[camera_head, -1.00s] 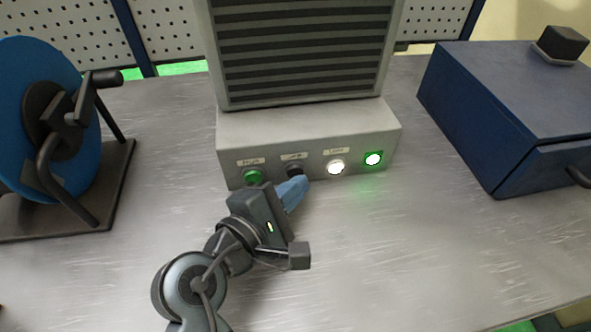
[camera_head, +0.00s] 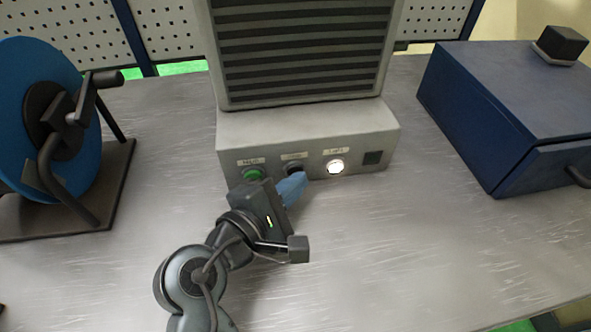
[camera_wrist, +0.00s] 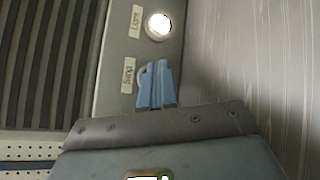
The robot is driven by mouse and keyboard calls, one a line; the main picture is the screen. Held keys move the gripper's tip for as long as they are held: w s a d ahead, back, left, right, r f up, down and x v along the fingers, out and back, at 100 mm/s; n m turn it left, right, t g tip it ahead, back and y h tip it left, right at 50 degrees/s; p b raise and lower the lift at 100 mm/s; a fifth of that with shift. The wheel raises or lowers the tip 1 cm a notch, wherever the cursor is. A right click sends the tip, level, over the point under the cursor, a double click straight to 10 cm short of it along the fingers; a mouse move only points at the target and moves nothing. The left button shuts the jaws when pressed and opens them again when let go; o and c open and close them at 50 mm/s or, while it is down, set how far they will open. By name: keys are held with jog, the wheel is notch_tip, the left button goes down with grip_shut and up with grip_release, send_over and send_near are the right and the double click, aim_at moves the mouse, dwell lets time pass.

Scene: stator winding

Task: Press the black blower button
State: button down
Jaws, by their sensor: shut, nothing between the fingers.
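The grey blower box (camera_head: 310,120) stands on the metal table with a row of controls on its front face. The black button (camera_head: 293,168) is second from the left, under a small label. My gripper (camera_head: 300,180) is shut and empty, with its blue fingertips at the black button, partly covering it. In the wrist view the blue fingertips (camera_wrist: 157,70) lie over the button beside a label that looks like "Stop" (camera_wrist: 128,75); the button is mostly hidden. Contact looks likely, but its depth cannot be told.
A green button (camera_head: 253,174) is left of the black one. A lit white button (camera_head: 335,167) and a dark square indicator (camera_head: 372,157) are to the right. A blue reel (camera_head: 40,110) stands left, a dark blue box (camera_head: 510,110) right. The front table is clear.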

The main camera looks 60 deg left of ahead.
jog(key=shift+s+d+p, duration=0.2)
jog(key=shift+d+p, duration=0.25)
jog(key=shift+d, duration=0.3)
jog(key=shift+s+d+p, duration=0.25)
jog(key=shift+d+p, duration=0.05)
jog(key=shift+d, duration=0.5)
jog(key=shift+s+d+p, duration=0.2)
jog(key=shift+d+p, duration=0.05)
jog(key=shift+d, duration=0.55)
jog(key=shift+s+d+p, duration=0.25)
jog(key=shift+d+p, duration=0.05)
jog(key=shift+d, duration=0.5)
jog(key=shift+s, duration=0.1)
